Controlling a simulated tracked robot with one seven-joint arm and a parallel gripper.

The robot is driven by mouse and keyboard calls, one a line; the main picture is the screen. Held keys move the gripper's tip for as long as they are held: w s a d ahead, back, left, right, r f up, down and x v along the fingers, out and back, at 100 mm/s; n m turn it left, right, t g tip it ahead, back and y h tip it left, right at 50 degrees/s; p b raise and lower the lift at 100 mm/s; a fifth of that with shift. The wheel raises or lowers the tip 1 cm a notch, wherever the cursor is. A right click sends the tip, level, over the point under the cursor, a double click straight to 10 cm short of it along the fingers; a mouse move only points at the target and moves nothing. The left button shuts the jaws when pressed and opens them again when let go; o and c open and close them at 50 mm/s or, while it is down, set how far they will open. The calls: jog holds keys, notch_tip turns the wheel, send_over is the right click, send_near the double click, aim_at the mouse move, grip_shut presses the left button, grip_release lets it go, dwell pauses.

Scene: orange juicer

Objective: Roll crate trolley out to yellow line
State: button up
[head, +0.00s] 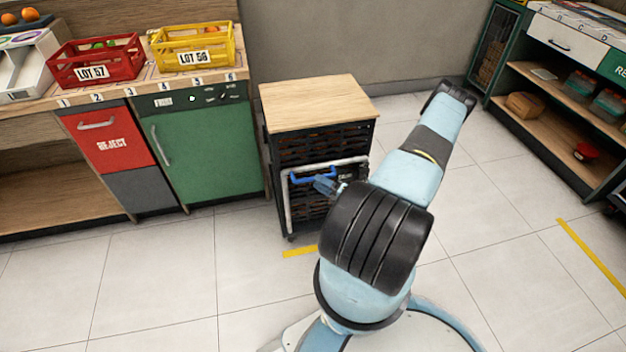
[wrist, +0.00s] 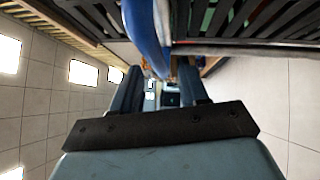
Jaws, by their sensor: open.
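The crate trolley (head: 285,200) stands in the bay under a wooden-topped unit (head: 318,100), its dark slatted crates showing behind a pale tubular frame. A blue handle (head: 312,177) is on its front; it also shows in the wrist view (wrist: 145,35). My gripper (head: 322,186) is at the handle, its tips partly hidden by my arm. In the wrist view my gripper (wrist: 160,85) has its fingers apart, with the blue handle reaching down toward the gap between them. I cannot tell whether they touch. A yellow line (head: 300,252) lies on the floor in front of the trolley, partly covered by my arm.
A green cabinet (head: 205,150) stands left of the trolley, under a counter with red (head: 95,62) and yellow (head: 195,45) crates. Shelving (head: 560,100) is at the right. Another yellow floor line (head: 590,258) lies at the right. The tiled floor in front is clear.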

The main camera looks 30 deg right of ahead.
jog(key=shift+x, duration=1.9)
grip_shut()
jog(key=shift+f, duration=0.1)
